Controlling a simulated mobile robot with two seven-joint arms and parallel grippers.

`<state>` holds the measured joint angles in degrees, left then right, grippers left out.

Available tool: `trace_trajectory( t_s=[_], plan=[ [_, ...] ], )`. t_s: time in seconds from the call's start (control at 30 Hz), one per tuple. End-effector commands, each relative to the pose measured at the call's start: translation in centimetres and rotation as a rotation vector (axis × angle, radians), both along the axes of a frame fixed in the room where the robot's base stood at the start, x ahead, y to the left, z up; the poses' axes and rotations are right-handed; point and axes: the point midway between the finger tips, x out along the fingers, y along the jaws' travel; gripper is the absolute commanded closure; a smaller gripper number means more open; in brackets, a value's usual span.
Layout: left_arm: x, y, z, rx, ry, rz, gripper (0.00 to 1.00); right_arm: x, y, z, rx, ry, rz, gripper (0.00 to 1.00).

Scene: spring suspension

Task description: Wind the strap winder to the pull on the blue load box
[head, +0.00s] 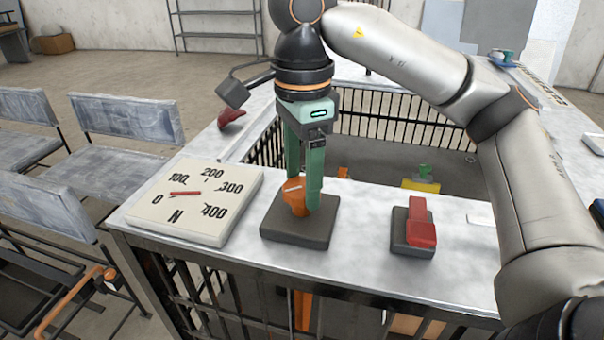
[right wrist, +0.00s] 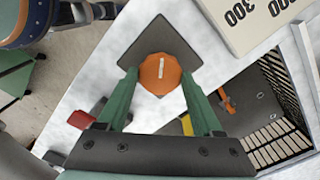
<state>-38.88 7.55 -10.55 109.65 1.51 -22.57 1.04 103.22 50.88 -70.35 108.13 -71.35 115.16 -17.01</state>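The strap winder shows as an orange knob (head: 294,197) on a dark square base plate (head: 283,232) on the bench. My right gripper (head: 304,190) points down with its green fingers on either side of the knob. In the right wrist view the orange knob (right wrist: 160,77), with a white mark on top, sits between the fingertips, which appear closed against it. A white dial (head: 197,228) marked 0 to 400 N lies left of the winder. Its red needle (head: 185,193) points left, between 0 and 100. I cannot clearly make out a blue load box. My left gripper is out of view.
A red lever on a dark block (head: 398,243) stands right of the winder. Behind it is a barred opening with a yellow item (head: 421,186) inside. A dark red object (head: 231,117) lies on the left bench strip. Grey chairs (head: 130,120) stand at the left.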

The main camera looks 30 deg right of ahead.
Motion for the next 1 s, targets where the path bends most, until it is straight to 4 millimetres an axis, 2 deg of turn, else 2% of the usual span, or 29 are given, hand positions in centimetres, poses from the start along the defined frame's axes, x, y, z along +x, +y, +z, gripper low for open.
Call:
trace_trajectory(
  t_s=[0.03,0.5,0.77,1.0],
  plan=[
    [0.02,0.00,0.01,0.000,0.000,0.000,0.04,0.00,0.00,0.01,0.000,0.000,0.000,0.39],
    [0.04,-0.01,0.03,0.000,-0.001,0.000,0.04,-0.01,0.00,0.02,0.000,0.000,0.000,0.90],
    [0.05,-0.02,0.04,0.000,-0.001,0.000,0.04,-0.01,0.01,0.02,0.000,0.001,-0.029,0.90],
    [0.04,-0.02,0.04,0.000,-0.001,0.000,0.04,0.02,0.05,0.01,0.002,0.003,-0.154,0.90]
  ],
)
